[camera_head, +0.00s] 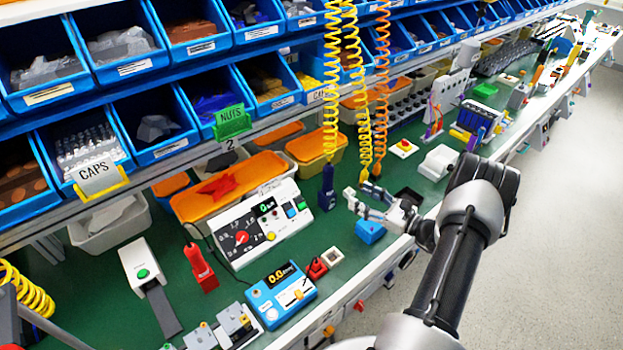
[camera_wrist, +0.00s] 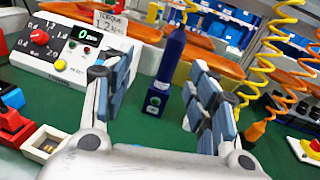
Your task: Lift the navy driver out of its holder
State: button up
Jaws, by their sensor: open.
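The navy driver (camera_head: 328,178) stands upright in its small dark blue holder (camera_head: 327,202) on the green bench, below a yellow coiled cord. In the wrist view the driver (camera_wrist: 172,55) leans slightly in the picture, and its holder (camera_wrist: 157,102) shows a small light square on its front. My gripper (camera_head: 358,199) is open and empty, to the right of the driver in the head view. In the wrist view my gripper (camera_wrist: 158,78) has its two fingers spread either side of the driver, which stands beyond them. There is a gap between the fingers and the driver.
A white torque panel (camera_head: 262,222) with a red knob stands left of the driver. A light blue box (camera_head: 370,231) sits beneath my gripper. Coiled cords (camera_head: 380,85) hang close by. Orange-lidded bins (camera_head: 228,185) stand behind. A red driver (camera_head: 200,267) is further left.

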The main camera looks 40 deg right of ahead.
aim_at(332, 178)
jog(key=shift+s+d+f+m+t+h, duration=0.25)
jog(key=shift+d+f+m+h, duration=0.1)
jog(key=shift+d+f+m, duration=0.1)
jog(key=shift+s+d+f+m+t+h, duration=0.15)
jog(key=shift+s+d+f+m+h, duration=0.05)
jog(key=shift+d+f+m+h, duration=0.2)
jog(key=w, duration=0.4)
jog(key=w+a+b, duration=0.1)
jog(key=w, duration=0.3)
jog(key=w+a+b, duration=0.1)
jog(key=w, duration=0.2)
jog(key=shift+w+a+f, duration=0.1)
jog(key=shift+w+f, duration=0.05)
jog(key=shift+w, duration=0.25)
jog(key=w, duration=0.1)
jog(key=w+b, duration=0.1)
jog(key=w, duration=0.3)
jog(key=shift+w+a+f, duration=0.1)
jog(key=shift+a+f, duration=0.15)
jog(key=shift+a, duration=0.15)
jog(key=shift+r, duration=0.1)
jog(key=shift+c, duration=0.6)
grip_shut()
